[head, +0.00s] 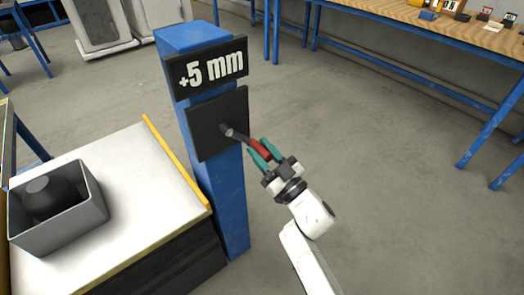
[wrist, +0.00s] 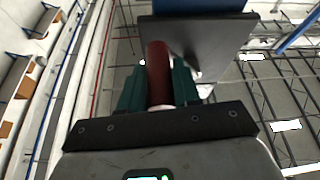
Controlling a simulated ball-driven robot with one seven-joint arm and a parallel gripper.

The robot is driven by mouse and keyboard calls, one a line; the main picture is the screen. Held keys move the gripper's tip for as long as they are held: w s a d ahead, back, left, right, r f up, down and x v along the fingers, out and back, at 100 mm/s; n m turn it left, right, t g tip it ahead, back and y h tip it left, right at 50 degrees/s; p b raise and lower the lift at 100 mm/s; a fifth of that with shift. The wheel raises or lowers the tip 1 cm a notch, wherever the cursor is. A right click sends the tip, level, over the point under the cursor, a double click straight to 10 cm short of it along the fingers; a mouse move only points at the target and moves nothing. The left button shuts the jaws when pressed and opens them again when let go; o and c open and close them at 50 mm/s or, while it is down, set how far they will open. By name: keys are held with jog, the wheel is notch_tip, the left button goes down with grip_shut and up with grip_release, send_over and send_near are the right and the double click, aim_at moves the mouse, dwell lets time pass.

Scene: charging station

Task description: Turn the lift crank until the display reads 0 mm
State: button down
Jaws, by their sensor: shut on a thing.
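The lift crank sticks out from a dark plate (head: 218,108) on a blue post (head: 233,190). Its grey arm (head: 238,134) runs down and right from the hub to a red handle (head: 260,149). The display (head: 207,68) above the plate reads +5 mm. My gripper (head: 264,151), with teal fingers, is shut on the red handle. In the wrist view the handle (wrist: 159,72) stands between the two teal fingers, and the dark plate (wrist: 205,38) is beyond it.
A white-topped platform (head: 125,190) with a yellow edge strip (head: 172,158) stands left of the post. A grey bin (head: 85,215) with a dark round object (head: 52,196) sits on it. A wooden table (head: 440,28) with small items is at the back right. The floor right of the post is clear.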

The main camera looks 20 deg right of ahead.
jog(key=shift+s+a+f+m+t+h, duration=0.1)
jog(key=shift+a+f+m+t+h, duration=0.25)
jog(key=shift+m, duration=0.45)
jog(key=shift+s+a+f+m+t+h, duration=0.15)
jog(key=shift+a+m+h, duration=0.15)
jog(key=shift+m+h, duration=0.4)
jog(key=shift+s+a+f+m, duration=0.1)
jog(key=shift+a+f+m, duration=0.15)
jog(key=shift+a+m, duration=0.1)
jog(key=c, duration=0.9)
grip_release()
